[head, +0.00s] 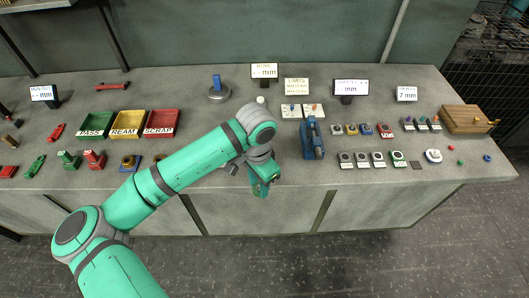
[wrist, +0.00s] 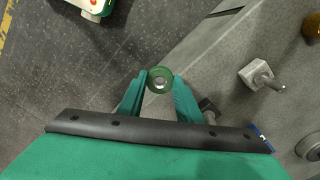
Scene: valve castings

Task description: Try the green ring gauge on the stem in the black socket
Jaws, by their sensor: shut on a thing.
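My gripper (wrist: 161,88) is shut on the green ring gauge (wrist: 160,79), a ring with an open middle held between the fingertips. In the wrist view the ring shows against the bench's front edge and the floor. A black socket (wrist: 207,104) with a grey stem shows just right of the right finger, partly hidden by the gripper body. The ring is apart from this stem. In the head view my gripper (head: 264,187) hangs by the front edge of the bench; I cannot make out the black socket there, where my arm covers part of the bench.
A light grey socket with a stem (wrist: 262,76) stands farther right in the wrist view. In the head view, a blue vise-like fixture (head: 313,138) stands right of my gripper. Green, yellow and red trays (head: 162,122) lie to the left.

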